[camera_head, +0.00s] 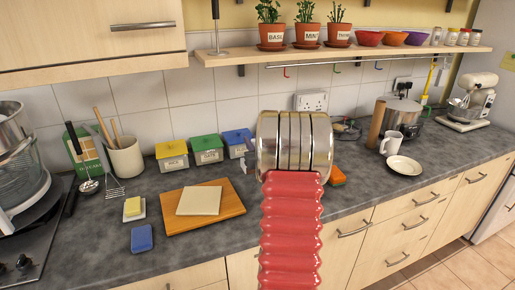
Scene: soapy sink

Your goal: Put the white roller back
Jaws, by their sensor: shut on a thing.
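My arm, with a red ribbed sleeve and a shiny metal cuff, rises through the middle of the view over the counter. The fingers of my gripper are hidden behind the cuff, so I cannot see what is between them. I cannot make out a white roller anywhere. A small pale shape (243,166) shows below the blue-lidded box, left of the cuff; it is too small to identify.
The grey counter (182,258) holds yellow, green and blue-lidded boxes (207,152), a wooden board (230,206), a blue sponge (141,238), a white mug (391,143) and a plate (404,165). A shelf (400,50) with potted herbs and bowls hangs above. Bare counter lies right of the plate.

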